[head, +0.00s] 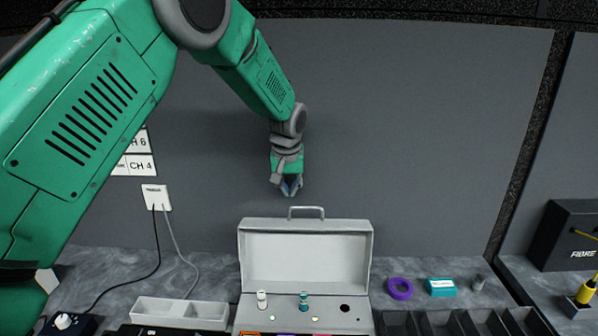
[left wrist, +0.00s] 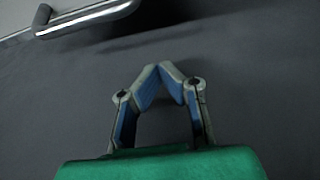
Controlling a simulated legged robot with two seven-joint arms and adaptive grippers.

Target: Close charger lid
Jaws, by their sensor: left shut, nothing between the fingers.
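The charger is a light grey case on the counter, with its lid (head: 306,259) standing open and upright at the back. A handle (head: 305,209) sits on the lid's top edge; it also shows at the upper left of the left wrist view (left wrist: 90,18). The charger base (head: 330,316) holds a white item and a teal item upright, with a dark round hole at right. My left gripper (head: 291,190) is shut and empty, just above and slightly left of the handle, apart from it. Its fingertips (left wrist: 158,72) meet in the left wrist view. My right gripper is not in view.
A white tray (head: 180,309) stands left of the charger, with cables behind it. A purple ring (head: 400,288), a teal box (head: 441,287) and dark bins (head: 440,323) lie to the right. A grey wall (head: 430,130) rises behind the counter.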

